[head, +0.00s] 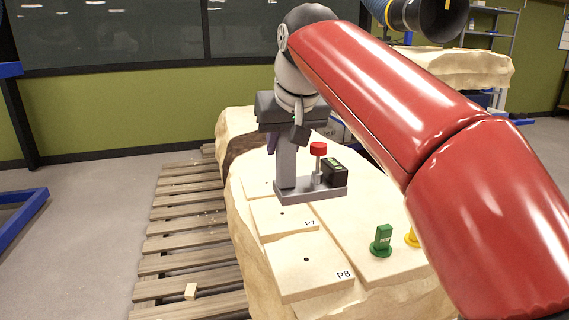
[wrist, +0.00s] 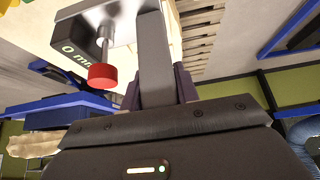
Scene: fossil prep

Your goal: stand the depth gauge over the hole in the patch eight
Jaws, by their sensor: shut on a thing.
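The depth gauge (head: 310,192) has a flat grey base, an upright grey post, a red-topped plunger and a black display box. My gripper (head: 286,145) is shut on the post from above, and the gauge hangs roughly upright below it. In the wrist view the gauge's grey post (wrist: 153,50) runs up between my fingers, and the display reads 0 with "mm" partly visible. Patch eight (head: 300,277), marked P8, is the nearest slab, with a small dark hole (head: 306,259). The gauge is farther back, behind the P7 hole; I cannot tell whether its base touches the surface.
Patch seven (head: 292,222), marked P7, has its own hole and lies just behind patch eight. A green marker (head: 381,240) and a partly hidden yellow one (head: 412,238) stand to the right.

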